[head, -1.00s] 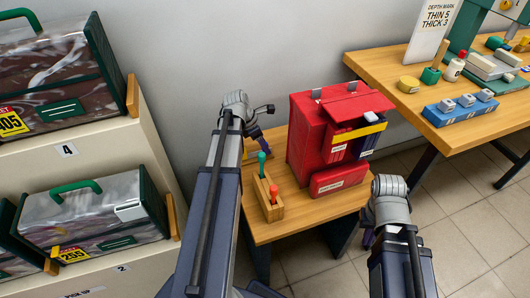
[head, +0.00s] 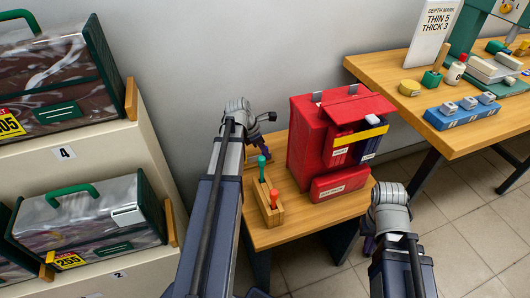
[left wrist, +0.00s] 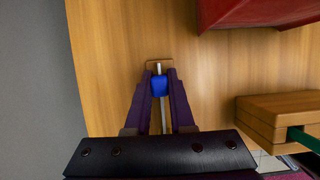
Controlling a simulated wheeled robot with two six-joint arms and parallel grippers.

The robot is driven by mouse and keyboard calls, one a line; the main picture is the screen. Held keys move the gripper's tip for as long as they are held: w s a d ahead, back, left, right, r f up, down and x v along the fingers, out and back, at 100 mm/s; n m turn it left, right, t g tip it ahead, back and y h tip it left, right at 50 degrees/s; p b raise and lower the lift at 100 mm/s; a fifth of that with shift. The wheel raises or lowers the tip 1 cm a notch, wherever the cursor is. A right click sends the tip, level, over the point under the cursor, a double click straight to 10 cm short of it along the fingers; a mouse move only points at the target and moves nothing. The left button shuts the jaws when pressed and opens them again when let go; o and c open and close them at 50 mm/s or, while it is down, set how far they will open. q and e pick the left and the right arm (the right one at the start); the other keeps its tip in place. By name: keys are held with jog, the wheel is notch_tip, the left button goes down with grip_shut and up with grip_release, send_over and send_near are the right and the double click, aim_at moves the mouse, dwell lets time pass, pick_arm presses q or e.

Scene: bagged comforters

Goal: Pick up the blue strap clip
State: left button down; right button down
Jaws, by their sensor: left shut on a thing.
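In the left wrist view, the small blue strap clip (left wrist: 159,86) sits between the purple fingers of my left gripper (left wrist: 159,78). The fingers are shut on it. A thin pale metal rod or strip runs along the clip, and a small wooden block (left wrist: 152,66) lies just beyond it, over the wooden table. In the head view my left arm and wrist hide the clip and most of the gripper, at the table's left back corner. My right gripper (head: 368,242) hangs low beside the table's right side; its fingers are mostly hidden.
A red cabinet (head: 305,150) with a red box (head: 340,183) before it stands on the small wooden table (head: 300,218). A wooden holder (head: 268,207) with green and red handles is left of it. A shelf with bagged comforters (head: 85,215) stands left, a workbench (head: 408,107) right.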

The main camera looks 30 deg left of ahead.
dwell(0.4)
pick_arm(q)
notch_tip(320, 180, up, 10)
jog(key=p, duration=1)
